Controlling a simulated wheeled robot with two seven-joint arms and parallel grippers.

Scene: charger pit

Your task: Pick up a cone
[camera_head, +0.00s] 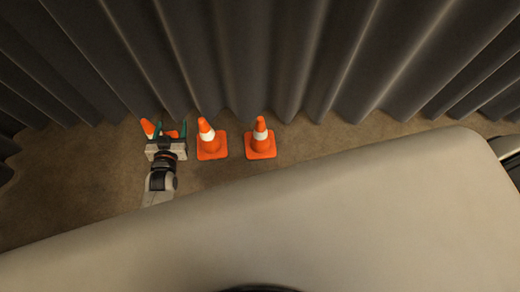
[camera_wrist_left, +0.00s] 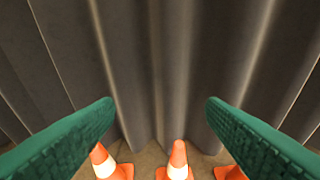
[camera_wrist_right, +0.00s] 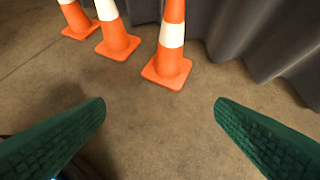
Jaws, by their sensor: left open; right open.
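Three orange cones with white bands stand upright on the floor: a left cone (camera_head: 148,128), a middle cone (camera_head: 209,143) and a right cone (camera_head: 260,141). My left gripper (camera_head: 170,129) is open and partly hides the left cone in the head view. In the left wrist view its green fingers (camera_wrist_left: 160,108) are apart and empty, with cones low in the picture, the middle one (camera_wrist_left: 177,163) between the fingers. My right gripper (camera_wrist_right: 160,108) is open and empty over bare floor. In its view the cones stand beyond the fingertips, the nearest one (camera_wrist_right: 170,60) at top centre.
A grey pleated curtain (camera_head: 270,55) hangs close behind the cones. Brown floor (camera_head: 75,180) is clear to the left and right of the cones. A large pale smooth surface (camera_head: 330,225) fills the lower part of the head view.

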